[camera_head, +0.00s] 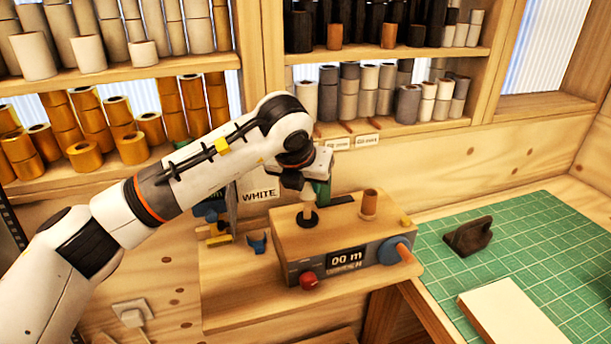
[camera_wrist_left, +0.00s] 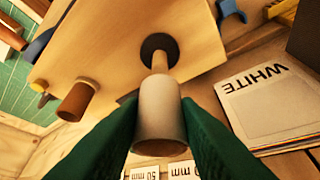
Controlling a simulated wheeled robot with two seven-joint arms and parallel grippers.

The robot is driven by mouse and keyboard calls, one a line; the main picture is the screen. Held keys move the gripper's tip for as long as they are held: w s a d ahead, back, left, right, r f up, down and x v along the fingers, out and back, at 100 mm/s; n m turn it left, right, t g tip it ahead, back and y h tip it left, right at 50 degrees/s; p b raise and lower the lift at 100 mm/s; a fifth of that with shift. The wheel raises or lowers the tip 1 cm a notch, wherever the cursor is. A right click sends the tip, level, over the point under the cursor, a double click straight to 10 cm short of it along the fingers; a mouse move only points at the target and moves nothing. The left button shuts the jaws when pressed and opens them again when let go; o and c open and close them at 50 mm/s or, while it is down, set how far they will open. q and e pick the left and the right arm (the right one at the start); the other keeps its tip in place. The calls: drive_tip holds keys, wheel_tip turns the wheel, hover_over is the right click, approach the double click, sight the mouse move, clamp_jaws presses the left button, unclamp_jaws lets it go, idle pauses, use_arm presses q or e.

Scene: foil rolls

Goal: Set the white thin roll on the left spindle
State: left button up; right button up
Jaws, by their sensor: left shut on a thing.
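My left gripper (camera_head: 318,190) is above the left side of the wooden winding machine (camera_head: 345,235). In the left wrist view its green fingers (camera_wrist_left: 159,105) are shut on the white thin roll (camera_wrist_left: 160,112). The left spindle (camera_wrist_left: 159,60) rises from a black disc and lines up with the far end of the roll. In the head view the spindle's black base (camera_head: 307,218) shows below a pale upright piece. I cannot tell whether the roll is around the spindle's tip or just above it. My right gripper is not in view.
A brown core (camera_head: 369,203) stands on the right of the machine, also in the wrist view (camera_wrist_left: 76,100). A blue knob (camera_head: 394,250) and red button (camera_head: 309,281) are on the front. A WHITE label (camera_head: 260,194) is behind. A green mat (camera_head: 540,240) lies right; roll shelves stand behind.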

sight(307, 206)
use_arm(q)
drive_tip(key=shift+f, duration=0.8)
drive_tip(key=shift+f+b, duration=1.75)
drive_tip(key=shift+b, duration=0.5)
drive_tip(key=o, duration=1)
drive_tip(key=b+v, duration=0.2)
drive_tip(key=v, duration=1)
drive_tip(key=shift+r+b, duration=0.1)
drive_tip(key=shift+b, duration=0.3)
